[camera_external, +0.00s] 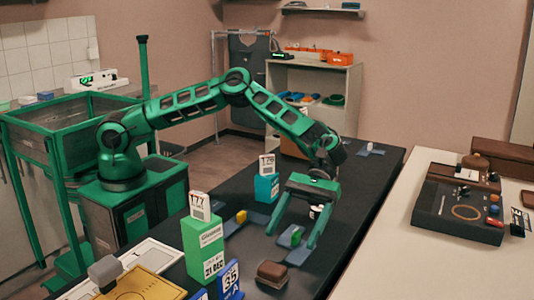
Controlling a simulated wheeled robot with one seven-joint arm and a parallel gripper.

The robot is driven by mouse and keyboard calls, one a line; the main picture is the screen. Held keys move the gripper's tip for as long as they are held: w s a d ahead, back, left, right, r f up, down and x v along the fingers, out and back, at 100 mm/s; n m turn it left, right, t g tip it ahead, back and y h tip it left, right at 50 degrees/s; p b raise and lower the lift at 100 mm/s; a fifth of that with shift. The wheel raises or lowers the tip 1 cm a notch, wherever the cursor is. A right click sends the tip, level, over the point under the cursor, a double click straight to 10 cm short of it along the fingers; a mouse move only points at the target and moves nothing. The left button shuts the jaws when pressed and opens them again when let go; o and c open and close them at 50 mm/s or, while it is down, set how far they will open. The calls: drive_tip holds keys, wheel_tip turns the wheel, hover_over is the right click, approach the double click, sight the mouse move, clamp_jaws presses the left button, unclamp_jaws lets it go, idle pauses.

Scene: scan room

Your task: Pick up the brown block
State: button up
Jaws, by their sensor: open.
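A brown block (272,270) with rounded edges rests on a flat piece on the black table (345,215), near the front of the picture. My gripper (291,238) points down over the table, with its two green fingers spread wide. The brown block is nearer the camera than the fingertips and apart from them. A small green piece (296,236) shows between the fingers on a grey-blue plate; I cannot tell whether they touch it. Nothing is visibly held.
A green box (203,246) with a number card stands left of the brown block, and a teal box (266,188) stands farther back. A yellow piece (241,216) lies between them. A yellow tray (143,285) is at front left. The table's right side is mostly clear.

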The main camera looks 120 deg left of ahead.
sight(274, 266)
drive_tip(key=x, duration=1)
drive_tip(key=shift+s+d+f, duration=0.1)
drive_tip(key=shift+s+d, duration=0.05)
drive_tip(key=shift+d, duration=0.2)
drive_tip(key=c, duration=1.1)
